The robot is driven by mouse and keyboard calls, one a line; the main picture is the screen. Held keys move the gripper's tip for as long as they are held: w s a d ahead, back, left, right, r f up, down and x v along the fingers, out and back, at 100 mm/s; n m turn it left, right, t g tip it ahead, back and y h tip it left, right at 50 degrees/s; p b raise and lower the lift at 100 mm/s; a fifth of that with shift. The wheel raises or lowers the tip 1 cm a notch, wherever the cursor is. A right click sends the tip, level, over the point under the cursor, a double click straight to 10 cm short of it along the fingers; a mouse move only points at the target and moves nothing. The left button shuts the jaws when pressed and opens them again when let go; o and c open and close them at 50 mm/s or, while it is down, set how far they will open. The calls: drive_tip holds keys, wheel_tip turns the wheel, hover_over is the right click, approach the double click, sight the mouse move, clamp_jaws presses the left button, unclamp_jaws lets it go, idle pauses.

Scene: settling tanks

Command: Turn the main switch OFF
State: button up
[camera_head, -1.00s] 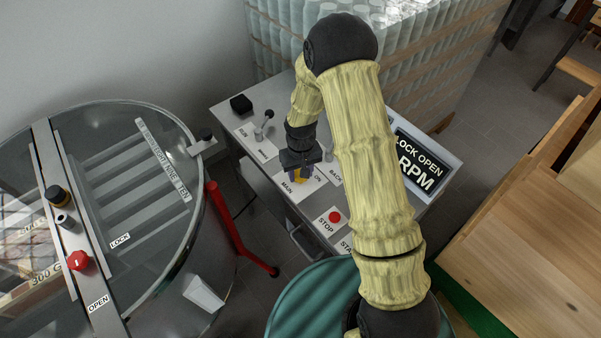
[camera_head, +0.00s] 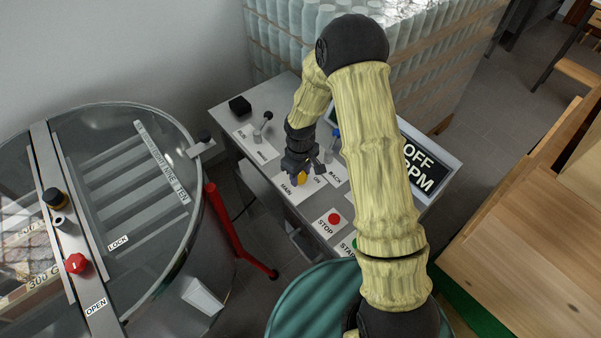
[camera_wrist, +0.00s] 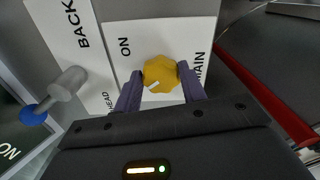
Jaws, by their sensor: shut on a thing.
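The main switch is a yellow knob (camera_wrist: 161,74) on a white plate (camera_wrist: 150,35) lettered ON and MAIN in the wrist view. A white pointer mark on the knob points down and to the left. My gripper (camera_wrist: 160,82) is shut on the knob, one purple finger on each side. In the head view my gripper (camera_head: 298,176) is over the panel (camera_head: 225,115), and the yellow knob (camera_head: 301,179) partly shows beneath it. The display (camera_head: 419,165) reads OFF and RPM, partly hidden by my arm.
A blue-tipped lever (camera_wrist: 60,90) stands beside the plate. The red stop button (camera_head: 333,219) and green start button (camera_head: 356,243) are nearer on the panel. A black-knobbed lever (camera_head: 264,121) is at the back. A glass-lidded drum (camera_head: 120,200) is left, with a red bar (camera_head: 230,230).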

sight(301, 176)
drive_tip(key=o, duration=1)
drive_tip(key=shift+r, duration=0.1)
wheel_tip(301, 176, up, 17)
drive_tip(key=shift+r+b, duration=0.15)
drive_tip(key=shift+b, duration=0.8)
drive_tip(key=s+d+m+t, duration=0.1)
drive_tip(key=s+d+m, duration=0.2)
drive_tip(key=s, duration=0.2)
drive_tip(key=s+d+m, duration=0.3)
drive_tip(key=s, duration=0.2)
drive_tip(key=s+d+r+m+t, duration=0.1)
drive_tip(key=s+d+m, duration=0.1)
drive_tip(key=s+d, duration=0.2)
drive_tip(key=shift+s+m+t, duration=0.3)
drive_tip(key=shift+s+m, duration=0.1)
drive_tip(key=shift+s, duration=0.65)
